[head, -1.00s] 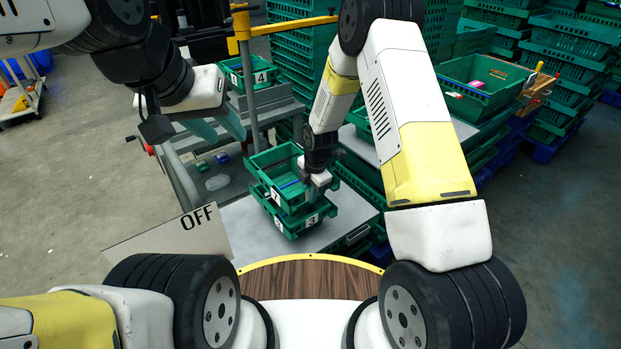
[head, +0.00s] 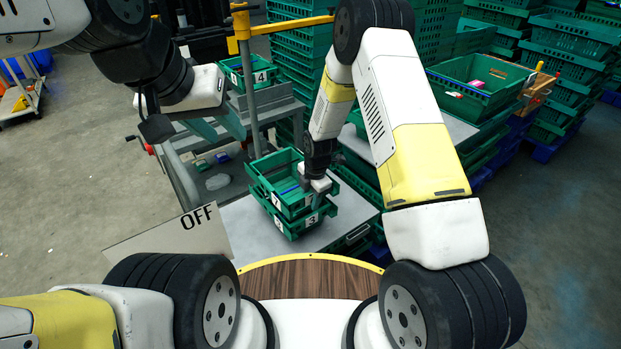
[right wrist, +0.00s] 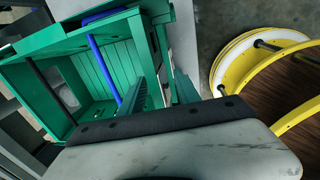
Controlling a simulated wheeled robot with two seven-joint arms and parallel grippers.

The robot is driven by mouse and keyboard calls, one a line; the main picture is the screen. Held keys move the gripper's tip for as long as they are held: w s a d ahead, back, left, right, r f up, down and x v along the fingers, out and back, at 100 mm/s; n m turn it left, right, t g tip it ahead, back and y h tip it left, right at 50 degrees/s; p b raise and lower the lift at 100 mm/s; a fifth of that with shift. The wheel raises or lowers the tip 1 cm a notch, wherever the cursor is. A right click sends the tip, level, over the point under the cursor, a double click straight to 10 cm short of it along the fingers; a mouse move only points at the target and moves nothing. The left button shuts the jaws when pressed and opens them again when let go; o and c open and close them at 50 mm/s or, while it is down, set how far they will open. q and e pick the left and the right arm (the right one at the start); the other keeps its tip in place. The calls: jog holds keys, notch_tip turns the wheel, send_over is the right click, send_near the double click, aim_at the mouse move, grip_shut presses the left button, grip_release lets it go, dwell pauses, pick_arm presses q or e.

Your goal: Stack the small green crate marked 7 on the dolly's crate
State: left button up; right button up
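The small green crate marked 7 (head: 292,204) sits over another green crate marked 3 (head: 291,233), which rests on a grey surface in the middle of the head view. The two look nearly aligned, and I cannot tell whether they are fully seated. My right gripper (head: 316,198) is at the right wall of the crate marked 7 and appears shut on it.
A green crate marked 4 (head: 262,76) stands on a grey frame behind. A larger green crate (head: 480,88) with a pink item is at the right. Tall stacks of green crates fill the back. A sign reading OFF (head: 185,232) is at the left front.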

jog(key=s+d+r+m+t, duration=0.1)
jog(key=s+d+r+m, duration=0.15)
jog(key=r, duration=0.75)
jog(key=s+d+r+m, duration=0.2)
jog(key=d+r+m, duration=0.1)
jog(key=r, duration=0.6)
jog(key=s+d+r+m+t, duration=0.1)
jog(key=s+d+r+m, duration=0.15)
jog(key=r, duration=0.75)
jog(key=s+d+r+m+t, duration=0.1)
jog(key=s+d+r+m, duration=0.2)
jog(key=s+r+m, duration=0.3)
jog(key=s+d+r+m+t+y, duration=0.1)
jog(key=s+d+r+m, duration=0.2)
jog(key=s+r+m, duration=0.4)
jog(key=s+m, duration=0.3)
jog(key=s, duration=0.3)
jog(key=shift+s+m+t, duration=0.3)
jog(key=shift+m, duration=0.1)
